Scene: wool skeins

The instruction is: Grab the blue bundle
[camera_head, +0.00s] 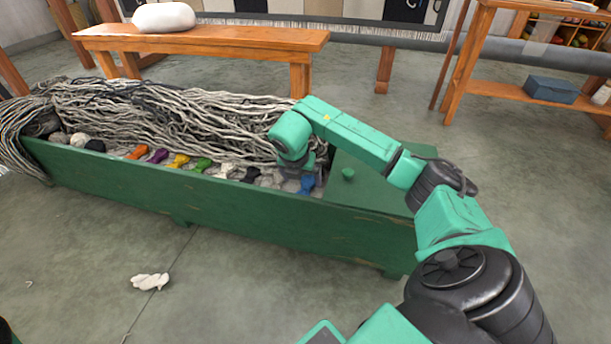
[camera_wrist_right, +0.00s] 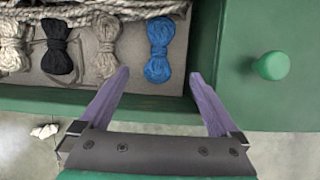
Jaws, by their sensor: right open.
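The blue bundle (camera_head: 307,184) is a tied skein at the right end of a row of skeins in the long green trough (camera_head: 215,209). In the right wrist view the blue bundle (camera_wrist_right: 159,50) lies ahead of my right gripper (camera_wrist_right: 160,80), near the middle between its fingers. The fingers are spread wide with nothing between them. In the head view my right gripper (camera_head: 296,182) is over the trough's right end, beside the blue bundle, with its fingertips hard to make out. My left gripper is not in view.
Other skeins, including a black one (camera_wrist_right: 61,55) and a beige one (camera_wrist_right: 106,46), lie left of the blue bundle. A green lid with a round knob (camera_wrist_right: 271,66) covers the trough's right end. Long grey strands (camera_head: 170,115) fill its back. A white glove (camera_head: 150,282) lies on the floor.

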